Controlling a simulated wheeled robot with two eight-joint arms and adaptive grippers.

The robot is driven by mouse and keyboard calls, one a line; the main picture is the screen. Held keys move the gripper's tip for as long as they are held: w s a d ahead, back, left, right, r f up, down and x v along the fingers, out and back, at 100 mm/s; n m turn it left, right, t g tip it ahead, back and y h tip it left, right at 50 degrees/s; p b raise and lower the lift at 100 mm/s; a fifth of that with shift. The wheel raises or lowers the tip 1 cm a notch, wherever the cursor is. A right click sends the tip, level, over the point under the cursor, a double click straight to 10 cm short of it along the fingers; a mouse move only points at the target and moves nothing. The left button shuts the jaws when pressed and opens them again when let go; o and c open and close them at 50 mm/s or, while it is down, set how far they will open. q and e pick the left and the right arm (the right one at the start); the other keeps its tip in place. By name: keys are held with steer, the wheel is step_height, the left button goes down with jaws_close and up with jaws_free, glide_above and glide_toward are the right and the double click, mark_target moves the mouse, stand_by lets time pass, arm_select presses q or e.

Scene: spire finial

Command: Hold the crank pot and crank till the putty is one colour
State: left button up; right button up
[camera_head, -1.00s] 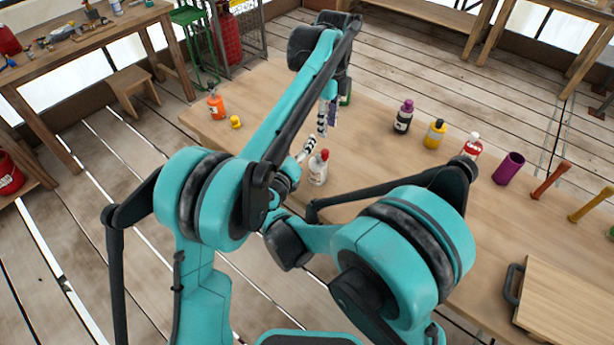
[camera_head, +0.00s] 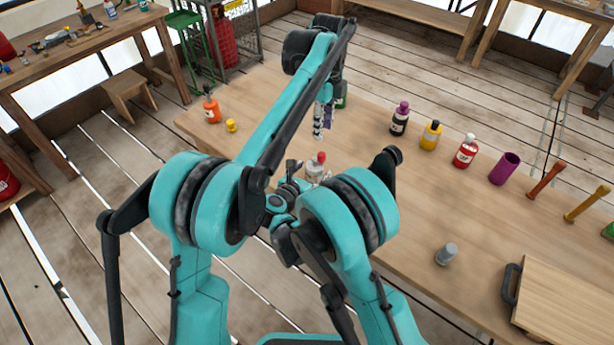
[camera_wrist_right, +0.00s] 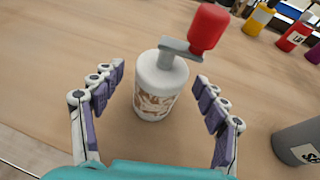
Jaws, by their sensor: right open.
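The crank pot (camera_wrist_right: 157,88) is a white pot with a brown-and-white marbled patch on its side. A grey crank arm with a red knob (camera_wrist_right: 209,27) sits on top, the knob toward the upper right. In the head view the pot (camera_head: 317,171) stands upright on the table, partly hidden by my right arm. My right gripper (camera_wrist_right: 160,78) is open, one finger on each side of the pot, with gaps visible. My left gripper (camera_head: 324,118) hangs above the table beyond the pot, apart from it. Its fingers are partly hidden, so its opening is unclear.
A grey cup (camera_head: 446,254) stands right of my right arm, near a board with a dark handle (camera_head: 560,305). An orange bottle (camera_head: 212,109) stands left.

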steer(key=shift+x, duration=0.8)
steer(key=c, duration=1.4)
steer(key=shift+o, duration=0.2)
